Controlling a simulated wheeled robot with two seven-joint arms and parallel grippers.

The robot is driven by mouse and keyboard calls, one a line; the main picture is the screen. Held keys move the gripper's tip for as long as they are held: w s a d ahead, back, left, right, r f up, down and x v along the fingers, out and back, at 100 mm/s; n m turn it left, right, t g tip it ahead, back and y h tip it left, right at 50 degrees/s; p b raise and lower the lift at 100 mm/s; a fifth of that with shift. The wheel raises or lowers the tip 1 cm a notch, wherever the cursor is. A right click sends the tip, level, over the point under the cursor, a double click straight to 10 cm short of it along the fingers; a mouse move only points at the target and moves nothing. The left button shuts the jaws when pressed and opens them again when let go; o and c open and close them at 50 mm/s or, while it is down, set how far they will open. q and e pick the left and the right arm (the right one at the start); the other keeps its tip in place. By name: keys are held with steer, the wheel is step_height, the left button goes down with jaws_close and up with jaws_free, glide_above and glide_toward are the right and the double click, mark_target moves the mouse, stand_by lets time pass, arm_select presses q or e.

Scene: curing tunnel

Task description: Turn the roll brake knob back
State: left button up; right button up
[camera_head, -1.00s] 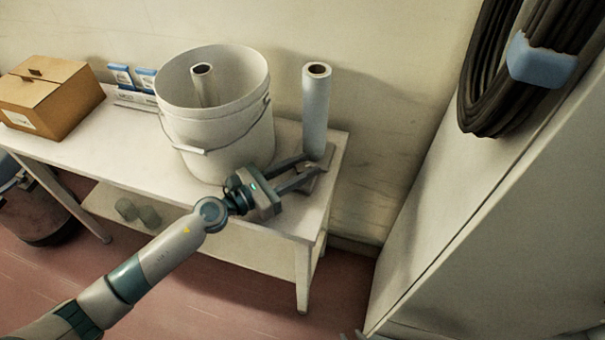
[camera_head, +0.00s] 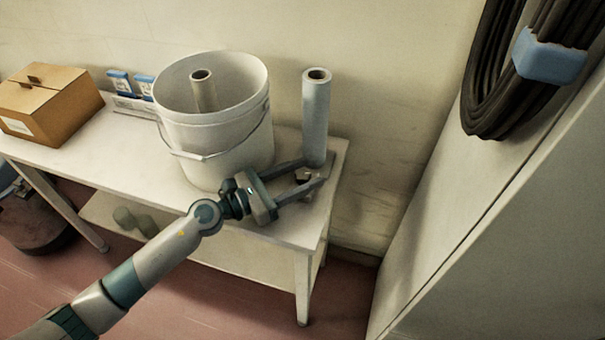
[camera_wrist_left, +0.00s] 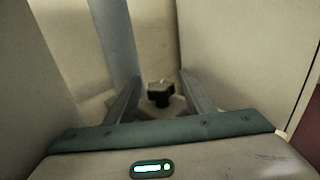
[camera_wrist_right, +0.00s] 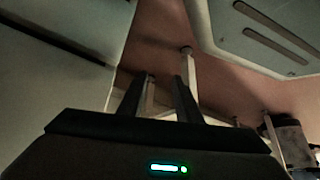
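The roll brake knob is a small dark lobed knob (camera_head: 303,176) low beside the upright pale roll (camera_head: 315,118), at the table's right end. In the left wrist view the knob (camera_wrist_left: 160,93) shows between my left fingers, a little beyond the middle of the gap. My left gripper (camera_head: 313,171) is open, one finger on each side of the knob, with visible space between. The roll stands just behind the fingertips. My right gripper (camera_wrist_right: 158,82) is not in the head view; in its wrist view the fingers are apart with nothing held.
A white bucket (camera_head: 225,150) with a tube inside stands left of the roll on the white table (camera_head: 120,160). A cardboard box (camera_head: 50,105) sits at the left. A tall pale cabinet (camera_head: 500,220) with black hose (camera_head: 500,85) stands at the right.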

arm_select(q)
steer(key=shift+a, duration=0.1)
steer(key=shift+s+a+f, duration=0.1)
steer(key=shift+s+a, duration=0.15)
steer(key=shift+a, duration=0.15)
steer(key=b+v, duration=0.5)
steer(key=v, duration=0.9)
steer(key=shift+s+a+b, duration=0.15)
steer(key=shift+b, duration=0.15)
steer(key=shift+b+v, duration=0.3)
steer(key=shift+v, duration=0.65)
arm_select(e)
steer(key=s+d+f+g+h, duration=0.1)
steer(key=s+d+g, duration=0.2)
steer(key=d+g, duration=0.1)
steer(key=shift+s+d+f, duration=0.25)
steer(key=shift+s+d, duration=0.1)
